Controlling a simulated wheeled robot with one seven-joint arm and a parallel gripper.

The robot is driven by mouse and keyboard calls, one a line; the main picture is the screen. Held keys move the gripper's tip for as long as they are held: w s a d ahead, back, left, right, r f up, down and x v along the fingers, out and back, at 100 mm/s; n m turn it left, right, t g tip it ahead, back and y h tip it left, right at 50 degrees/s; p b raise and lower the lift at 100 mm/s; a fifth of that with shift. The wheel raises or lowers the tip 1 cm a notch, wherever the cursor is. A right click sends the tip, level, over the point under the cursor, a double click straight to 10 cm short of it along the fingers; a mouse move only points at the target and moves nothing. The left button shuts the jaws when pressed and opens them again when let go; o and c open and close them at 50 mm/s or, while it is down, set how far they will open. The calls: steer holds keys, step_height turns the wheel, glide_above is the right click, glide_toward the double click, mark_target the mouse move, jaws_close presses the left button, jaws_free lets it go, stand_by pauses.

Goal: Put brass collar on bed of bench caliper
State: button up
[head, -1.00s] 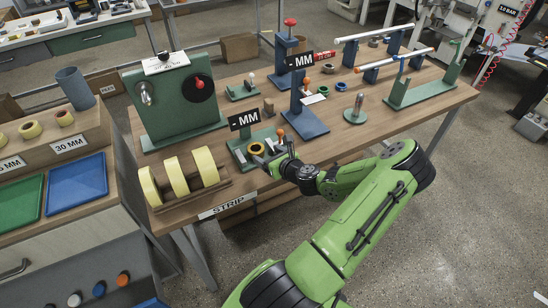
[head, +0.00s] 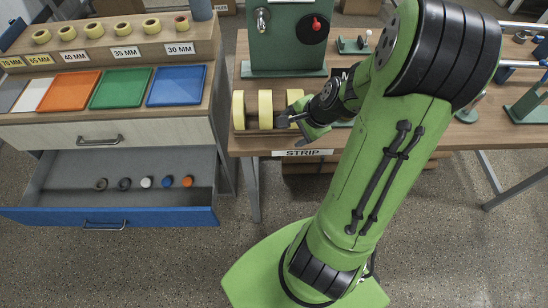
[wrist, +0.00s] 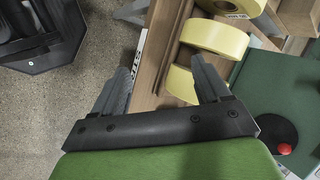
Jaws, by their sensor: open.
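My gripper (head: 294,124) is in front of the strip rack at the bench's front edge, its jaws open. In the wrist view the open fingers (wrist: 160,68) have nothing between them that they hold; a yellow roll lies beyond. I cannot pick out a brass collar for certain. Several small rings lie in the open drawer, among them a grey one (head: 101,184), a white one (head: 146,182) and an orange one (head: 187,181). The bench caliper is mostly hidden behind my arm in the head view, and I cannot make it out clearly.
Yellow rolls (head: 265,108) stand in a rack by the STRIP label. The blue-fronted drawer (head: 60,216) sticks out at left. Above it are coloured trays (head: 176,86) and labelled rolls (head: 122,28). A green gauge panel (head: 286,48) stands behind the rack. Floor before the bench is open.

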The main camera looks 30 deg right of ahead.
steer(key=s+a+r+n+h, duration=0.1)
steer(key=s+a+r+n, duration=1.3)
steer(key=n, duration=0.3)
steer(key=shift+a+r+n+h, duration=0.3)
steer(key=shift+a+r, duration=0.4)
steer(key=shift+r, duration=0.15)
